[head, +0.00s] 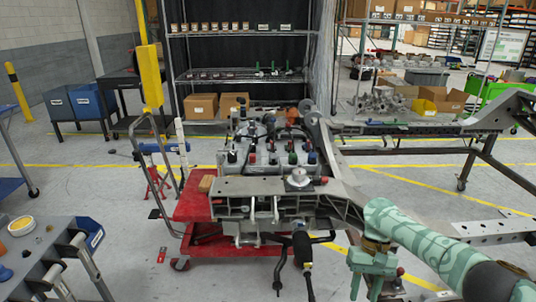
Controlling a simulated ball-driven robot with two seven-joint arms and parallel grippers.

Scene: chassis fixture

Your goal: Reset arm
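My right arm (420,235), wrapped in a green pattern, reaches in from the lower right. Its gripper (366,284) points down beside the front right of the chassis fixture. The fingertips are small and partly cut by the lower edge, so I cannot tell whether they are apart. Nothing clearly shows in its grasp. My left arm and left gripper are not in view. The grey metal chassis (260,187) lies in the middle, with several coloured fittings behind its front plate and a round metal part (298,178) on top.
A red cart (195,205) stands under the chassis's left side. A dark tool-like part (303,250) hangs at its front. A grey bench (30,250) is at lower left. A metal beam (495,231) lies right of my arm. Shelves (245,78) stand behind.

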